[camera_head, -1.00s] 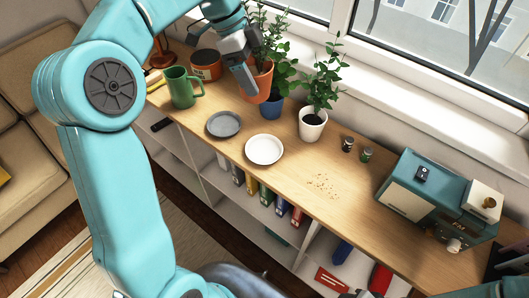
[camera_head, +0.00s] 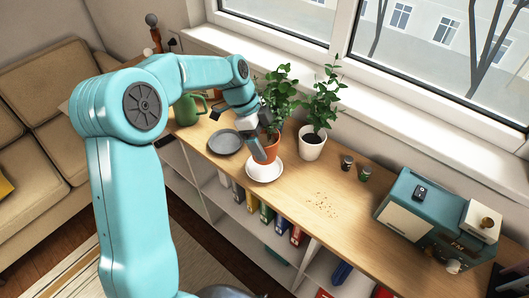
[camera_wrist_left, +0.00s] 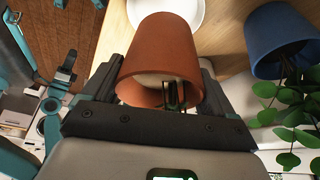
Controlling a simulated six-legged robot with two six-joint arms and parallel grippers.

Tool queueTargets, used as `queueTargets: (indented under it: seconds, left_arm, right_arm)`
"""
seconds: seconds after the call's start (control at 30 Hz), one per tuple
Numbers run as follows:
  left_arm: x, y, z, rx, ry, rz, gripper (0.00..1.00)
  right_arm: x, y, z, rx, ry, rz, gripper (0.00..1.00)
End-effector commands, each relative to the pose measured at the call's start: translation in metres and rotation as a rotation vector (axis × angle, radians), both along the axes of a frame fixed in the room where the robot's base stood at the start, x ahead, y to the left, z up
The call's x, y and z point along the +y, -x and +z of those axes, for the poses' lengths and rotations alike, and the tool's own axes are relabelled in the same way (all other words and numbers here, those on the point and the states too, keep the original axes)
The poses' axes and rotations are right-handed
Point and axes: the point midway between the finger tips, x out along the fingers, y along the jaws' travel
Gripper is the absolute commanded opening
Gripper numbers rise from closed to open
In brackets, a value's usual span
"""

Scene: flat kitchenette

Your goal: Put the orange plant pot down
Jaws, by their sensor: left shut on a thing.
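In the head view the pot overlaps the back of the white saucer (camera_head: 264,176). The saucer also shows beyond the pot's base in the left wrist view (camera_wrist_left: 193,12). The pot seems to be above the saucer; I cannot tell the exact gap. My right gripper is not in view.
A grey plate (camera_head: 223,143) lies left of the saucer. A white potted plant (camera_head: 312,146) stands to the right, and a blue pot (camera_wrist_left: 275,40) is close beside the held pot. Two small jars (camera_head: 347,163) (camera_head: 365,173) and a teal machine (camera_head: 425,208) stand further right.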

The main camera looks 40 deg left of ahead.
Motion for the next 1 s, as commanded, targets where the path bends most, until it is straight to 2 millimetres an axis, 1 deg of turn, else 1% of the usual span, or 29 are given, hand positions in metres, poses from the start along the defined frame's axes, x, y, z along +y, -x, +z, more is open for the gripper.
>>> queueTargets:
  seconds: [0.03, 0.17, 0.3, 0.4, 0.5, 0.67, 0.83, 0.87, 0.9, 1.0]
  left_arm:
    - [0.000, 0.000, -0.006, 0.001, 0.001, 0.001, 0.41]
    - [0.000, 0.000, -0.017, 0.000, 0.001, 0.003, 0.41]
    - [-0.002, 0.001, -0.040, 0.003, 0.002, 0.003, 0.41]
    - [-0.002, 0.001, -0.052, 0.001, 0.001, 0.003, 0.41]
    - [-0.001, 0.000, -0.055, -0.002, 0.000, 0.003, 0.41]
    - [-0.001, 0.000, -0.055, -0.003, 0.000, 0.002, 0.41]
    - [-0.001, 0.000, -0.060, -0.003, 0.000, 0.002, 0.41]
    - [-0.001, 0.001, -0.059, -0.001, 0.001, 0.001, 0.93]
    - [-0.001, 0.001, -0.059, -0.001, 0.001, 0.001, 1.00]
    - [-0.001, 0.001, -0.059, -0.001, 0.001, 0.001, 1.00]
  right_arm:
    - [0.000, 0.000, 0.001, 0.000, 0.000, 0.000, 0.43]
    - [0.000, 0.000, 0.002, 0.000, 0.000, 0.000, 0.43]
    - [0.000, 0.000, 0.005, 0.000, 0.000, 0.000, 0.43]
    - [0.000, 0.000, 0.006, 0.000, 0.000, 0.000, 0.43]
    - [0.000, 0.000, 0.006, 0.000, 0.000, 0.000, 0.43]
    - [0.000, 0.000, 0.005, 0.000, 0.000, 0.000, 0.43]
    - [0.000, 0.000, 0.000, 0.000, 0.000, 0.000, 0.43]
    - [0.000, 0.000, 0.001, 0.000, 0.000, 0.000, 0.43]
    - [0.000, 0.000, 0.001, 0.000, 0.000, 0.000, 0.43]
    - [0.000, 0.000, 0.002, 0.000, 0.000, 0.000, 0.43]
